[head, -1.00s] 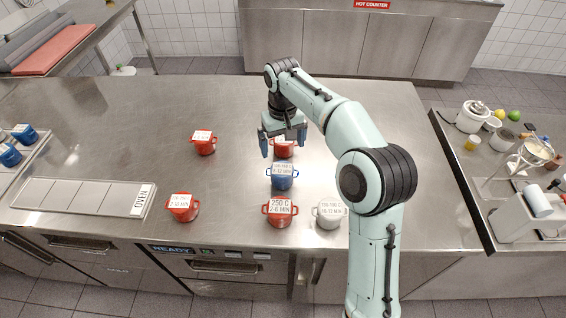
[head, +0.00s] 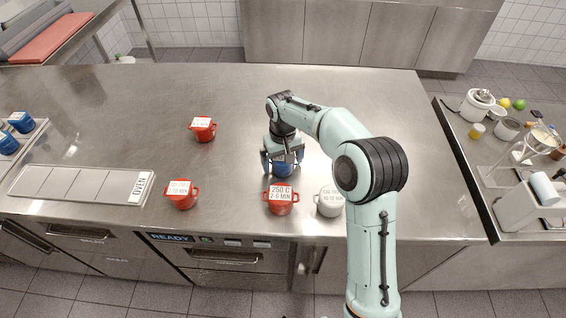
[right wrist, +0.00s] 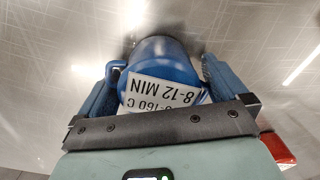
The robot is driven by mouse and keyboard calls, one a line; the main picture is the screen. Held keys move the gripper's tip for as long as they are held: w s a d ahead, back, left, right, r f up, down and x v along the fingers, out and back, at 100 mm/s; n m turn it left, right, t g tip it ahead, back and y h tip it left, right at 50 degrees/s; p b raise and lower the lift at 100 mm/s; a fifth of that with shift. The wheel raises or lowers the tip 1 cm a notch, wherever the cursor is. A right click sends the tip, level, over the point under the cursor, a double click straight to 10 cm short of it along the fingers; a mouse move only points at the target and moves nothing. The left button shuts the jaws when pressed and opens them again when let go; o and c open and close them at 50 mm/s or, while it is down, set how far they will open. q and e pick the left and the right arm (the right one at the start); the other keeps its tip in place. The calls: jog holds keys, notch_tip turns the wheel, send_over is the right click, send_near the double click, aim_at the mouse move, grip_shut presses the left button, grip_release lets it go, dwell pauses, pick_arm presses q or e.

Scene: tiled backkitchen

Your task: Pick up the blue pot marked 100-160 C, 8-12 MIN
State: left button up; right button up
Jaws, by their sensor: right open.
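The blue pot (head: 283,169) stands on the steel counter, partly hidden under my right gripper (head: 282,161) in the head view. In the right wrist view the blue pot (right wrist: 160,65) lies between the two blue fingers of my right gripper (right wrist: 158,85). Its white label shows upside down and reads "8-12 MIN" and part of "-160 C". The right gripper is open, with a finger on each side of the pot; whether they touch it I cannot tell. My left gripper is not in view.
A red pot marked 250 C (head: 280,199) stands just in front, with a grey pot (head: 329,202) to its right. Other red pots stand left (head: 181,194) and back left (head: 202,129). The oven tray (head: 70,184) is at left. The far counter is clear.

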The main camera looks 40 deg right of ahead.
jog(key=shift+f, duration=0.2)
jog(key=c, duration=1.2)
jog(key=shift+r, duration=0.1)
